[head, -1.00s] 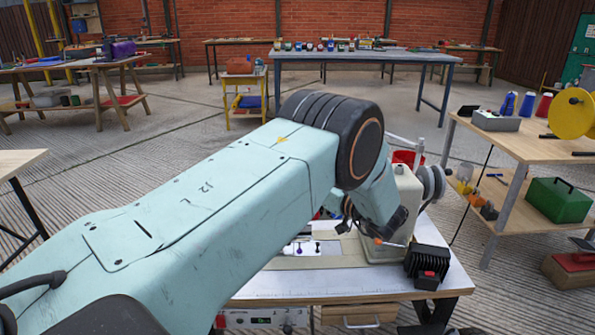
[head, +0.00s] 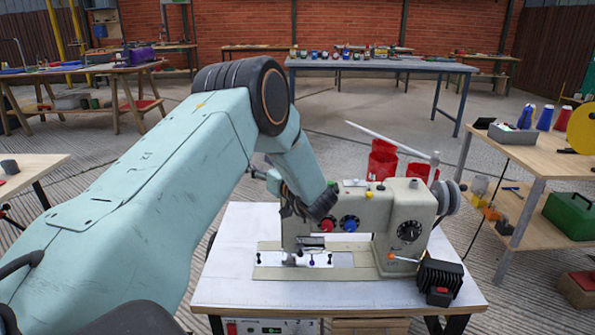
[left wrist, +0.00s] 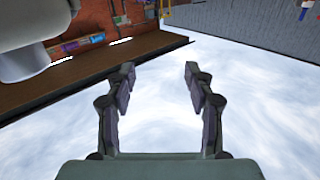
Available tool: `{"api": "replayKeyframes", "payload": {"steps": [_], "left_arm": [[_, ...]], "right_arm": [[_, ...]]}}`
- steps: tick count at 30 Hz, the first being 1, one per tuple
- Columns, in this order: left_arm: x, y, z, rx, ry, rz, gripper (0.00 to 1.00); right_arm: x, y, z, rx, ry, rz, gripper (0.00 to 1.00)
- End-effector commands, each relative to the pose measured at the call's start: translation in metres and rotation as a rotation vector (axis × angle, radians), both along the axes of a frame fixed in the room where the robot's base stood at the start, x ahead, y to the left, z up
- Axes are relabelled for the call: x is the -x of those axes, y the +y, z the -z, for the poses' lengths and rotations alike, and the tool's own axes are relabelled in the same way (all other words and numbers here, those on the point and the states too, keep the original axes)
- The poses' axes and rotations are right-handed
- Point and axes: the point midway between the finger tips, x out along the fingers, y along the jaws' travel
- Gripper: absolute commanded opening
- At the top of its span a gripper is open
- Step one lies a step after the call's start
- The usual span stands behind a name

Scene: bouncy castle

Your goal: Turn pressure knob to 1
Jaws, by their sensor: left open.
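A cream sewing machine (head: 400,207) stands on a white table. Its front has a red knob (head: 327,224), a blue knob (head: 349,223) and a larger black dial with white marks (head: 409,230) at the right. I cannot read labels, so which one is the pressure knob is unclear. My left gripper (head: 291,207) is by the machine's left end, left of the red knob, partly hidden by my arm. The left wrist view shows its two fingers (left wrist: 160,78) apart, with nothing between them. My right gripper is not in view.
A black ribbed box (head: 440,275) sits at the table's right. Red containers (head: 382,160) are behind the machine. The white table top (head: 225,270) is bare at the left. A wooden bench (head: 545,155) stands at the right.

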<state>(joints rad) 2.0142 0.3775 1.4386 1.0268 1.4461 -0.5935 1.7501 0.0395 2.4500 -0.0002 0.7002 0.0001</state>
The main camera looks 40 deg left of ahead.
Motion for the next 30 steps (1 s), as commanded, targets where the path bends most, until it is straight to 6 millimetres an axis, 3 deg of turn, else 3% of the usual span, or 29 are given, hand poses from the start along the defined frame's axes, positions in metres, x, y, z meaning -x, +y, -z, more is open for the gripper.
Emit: {"api": "replayKeyframes", "payload": {"steps": [1, 4, 10, 14, 24, 30], "left_arm": [[0.007, 0.015, 0.000, 0.000, 0.011, 0.031, 0.54], [0.013, 0.030, 0.005, -0.007, 0.028, 0.126, 0.54], [0.014, 0.032, 0.021, 0.005, 0.040, 0.356, 0.54], [0.011, 0.013, 0.032, 0.022, 0.031, 0.529, 0.54], [-0.010, -0.066, 0.044, 0.040, 0.000, 0.919, 0.54], [-0.018, -0.075, 0.043, 0.046, -0.023, 0.969, 0.54]], "right_arm": [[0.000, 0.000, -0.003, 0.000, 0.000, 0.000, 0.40], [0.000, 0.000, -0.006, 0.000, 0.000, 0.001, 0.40], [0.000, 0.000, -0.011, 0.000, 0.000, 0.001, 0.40], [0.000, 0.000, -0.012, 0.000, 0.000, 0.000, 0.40], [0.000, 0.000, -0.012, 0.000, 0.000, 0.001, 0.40], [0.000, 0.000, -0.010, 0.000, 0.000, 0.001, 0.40]]}}
